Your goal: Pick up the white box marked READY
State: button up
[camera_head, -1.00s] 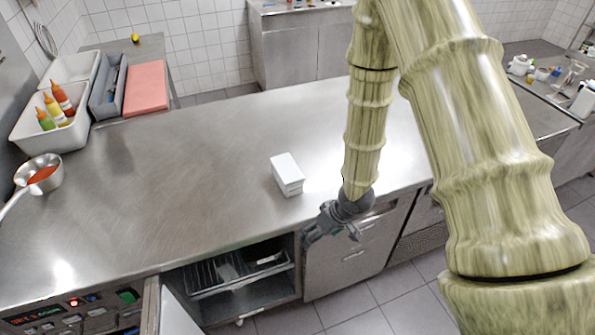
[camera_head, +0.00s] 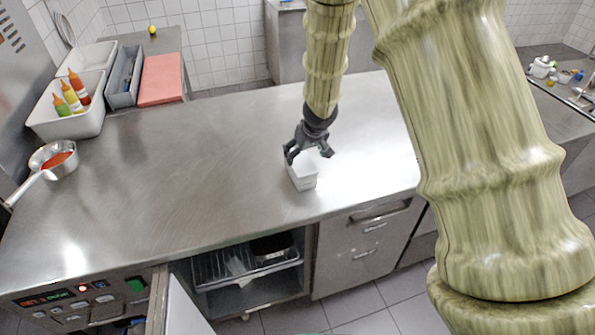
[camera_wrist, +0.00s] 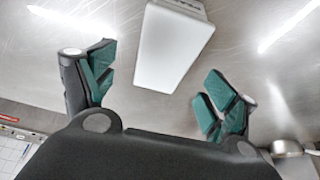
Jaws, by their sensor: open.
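A small white box (camera_head: 302,176) stands on the steel counter near its front edge. My gripper (camera_head: 308,154) is just above and behind it in the head view, overlapping its upper part.
The steel counter (camera_head: 190,160) is clear around the box. A saucepan with red contents (camera_head: 56,160), a white bin (camera_head: 88,122) with sauce bottles and a red board (camera_head: 162,80) are at the left. An open compartment with a rack (camera_head: 245,262) is below the counter.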

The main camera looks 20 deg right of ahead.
aim_at(302, 160)
jog(key=b+x, duration=0.2)
jog(key=x, duration=0.2)
jog(key=shift+w+f+b, duration=0.1)
jog(key=shift+f+b, duration=0.2)
jog(key=shift+a+b+x, duration=0.1)
jog(key=shift+b+x, duration=0.95)
jog(key=shift+x, duration=0.25)
jog(key=shift+a+b+x, duration=0.15)
jog(key=shift+b+x, duration=0.9)
jog(key=shift+x, duration=0.3)
jog(key=shift+f, duration=0.1)
jog(key=c, duration=1.1)
jog(key=shift+c, duration=0.2)
